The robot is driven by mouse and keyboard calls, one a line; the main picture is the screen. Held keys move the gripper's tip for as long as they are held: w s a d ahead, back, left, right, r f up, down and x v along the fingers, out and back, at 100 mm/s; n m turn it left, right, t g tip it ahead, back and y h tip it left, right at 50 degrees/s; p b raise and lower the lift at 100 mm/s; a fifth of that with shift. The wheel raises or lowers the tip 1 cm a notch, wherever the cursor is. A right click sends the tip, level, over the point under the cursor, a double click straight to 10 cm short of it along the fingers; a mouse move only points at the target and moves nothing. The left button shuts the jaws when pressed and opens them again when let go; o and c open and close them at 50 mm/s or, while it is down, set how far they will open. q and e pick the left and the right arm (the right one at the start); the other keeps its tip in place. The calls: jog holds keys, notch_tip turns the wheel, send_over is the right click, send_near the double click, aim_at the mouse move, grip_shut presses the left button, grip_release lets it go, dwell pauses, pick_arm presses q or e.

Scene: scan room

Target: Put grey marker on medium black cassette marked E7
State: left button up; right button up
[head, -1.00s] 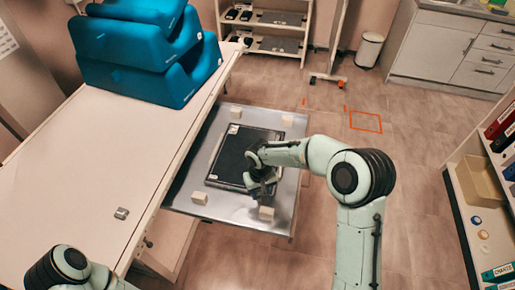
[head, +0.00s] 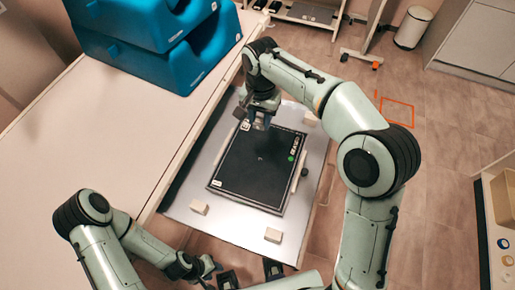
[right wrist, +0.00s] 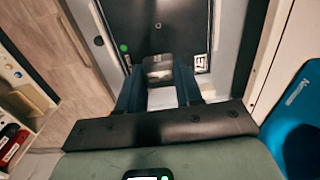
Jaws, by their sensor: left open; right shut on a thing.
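The black cassette (head: 258,172) lies flat on a metal tray. My right gripper (head: 260,118) is at the cassette's far edge. In the right wrist view it is shut on a small dark grey block (right wrist: 158,68), apparently the grey marker, held at the cassette's edge. I cannot tell whether the block touches the cassette. My left gripper (head: 250,275) is open and empty near the tray's front edge, partly cut off by the picture's bottom.
The metal tray (head: 230,222) carries pale blocks, including one at front left (head: 199,207) and one at front right (head: 273,235). A white table (head: 90,130) with blue cushions (head: 150,40) stands at left. A shelf unit (head: 492,230) stands at right, with open floor between.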

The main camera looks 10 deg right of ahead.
jog(key=b, duration=0.2)
send_over(260, 159)
notch_tip(260, 159, down, 14)
jog(key=shift+f, duration=2.6)
pick_arm(q)
jog(key=shift+s+f, duration=0.4)
jog(key=shift+f, duration=0.2)
jog(key=shift+s+f, duration=0.35)
jog(key=shift+f, duration=0.25)
pick_arm(e)
jog(key=shift+f, duration=0.15)
jog(key=o, duration=1)
pick_arm(q)
jog(key=shift+f, duration=0.15)
pick_arm(e)
jog(key=shift+o, duration=0.2)
